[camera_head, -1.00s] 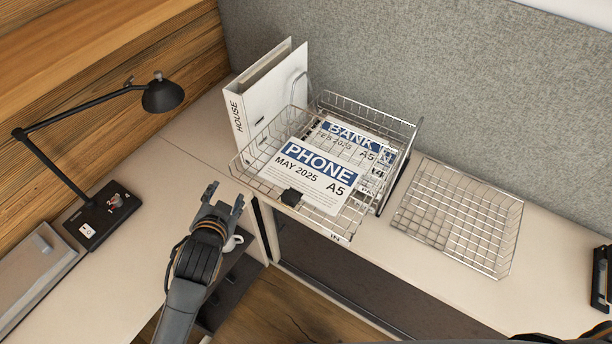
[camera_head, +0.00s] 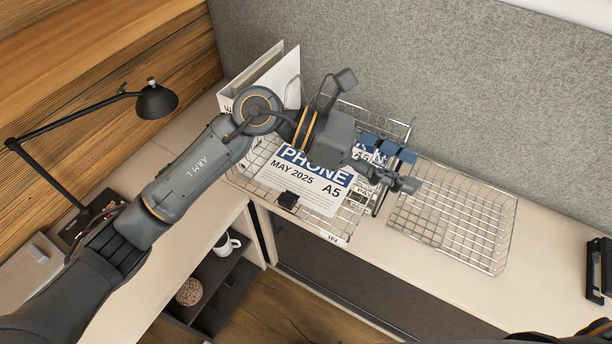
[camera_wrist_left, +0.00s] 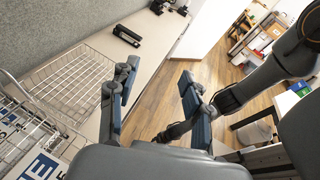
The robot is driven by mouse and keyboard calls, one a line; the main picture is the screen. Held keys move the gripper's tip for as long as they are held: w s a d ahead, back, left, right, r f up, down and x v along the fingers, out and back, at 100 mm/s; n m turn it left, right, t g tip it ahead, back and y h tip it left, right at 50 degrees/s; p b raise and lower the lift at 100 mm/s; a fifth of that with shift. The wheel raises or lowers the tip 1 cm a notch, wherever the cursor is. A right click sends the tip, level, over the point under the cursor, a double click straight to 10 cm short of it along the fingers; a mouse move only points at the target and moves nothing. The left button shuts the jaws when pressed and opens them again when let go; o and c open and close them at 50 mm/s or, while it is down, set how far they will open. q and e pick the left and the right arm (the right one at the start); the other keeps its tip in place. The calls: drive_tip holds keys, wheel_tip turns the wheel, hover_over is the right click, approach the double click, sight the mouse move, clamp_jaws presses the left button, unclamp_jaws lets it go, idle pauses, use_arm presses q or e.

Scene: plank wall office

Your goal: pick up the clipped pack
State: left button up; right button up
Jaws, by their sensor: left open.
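The clipped pack, white sheets with a blue PHONE band and "MAY 2025" and "A5" (camera_head: 300,184), lies in the upper wire tray (camera_head: 352,224). A black clip (camera_head: 288,200) grips its front edge. A BANK pack (camera_head: 362,153) lies behind it, mostly hidden by my left arm. My left gripper (camera_head: 408,170) is open and empty, above the tray stack's right side, beyond the pack. The left wrist view shows its fingers apart (camera_wrist_left: 158,72), with a blue-banded sheet (camera_wrist_left: 40,166) at lower left. My right arm (camera_wrist_left: 275,72) shows there; its jaws are unclear.
An empty wire tray (camera_head: 462,232) lies on the desk to the right. A white binder (camera_head: 286,75) stands behind my left arm. A black lamp (camera_head: 157,101) stands at left, and a mug (camera_head: 226,244) sits on a shelf below. A black item (camera_head: 599,268) lies at far right.

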use_arm(q)
wheel_tip(320, 180, down, 4)
drive_tip(key=w+a+m+y, duration=0.2)
drive_tip(key=a+y, duration=0.1)
drive_tip(key=y, duration=0.1)
drive_tip(key=m+t+y, duration=0.3)
drive_tip(key=t+y, duration=0.2)
drive_tip(key=y, duration=0.5)
approach(286, 198)
wheel_tip(286, 198, down, 3)
drive_tip(key=p, duration=0.3)
drive_tip(key=shift+f, duration=0.15)
wheel_tip(286, 198, down, 5)
drive_tip(key=p, duration=0.3)
drive_tip(key=shift+s+r, duration=0.2)
drive_tip(key=shift+f, duration=0.45)
drive_tip(key=shift+w, duration=0.1)
drive_tip(key=shift+c, duration=0.4)
clamp_jaws()
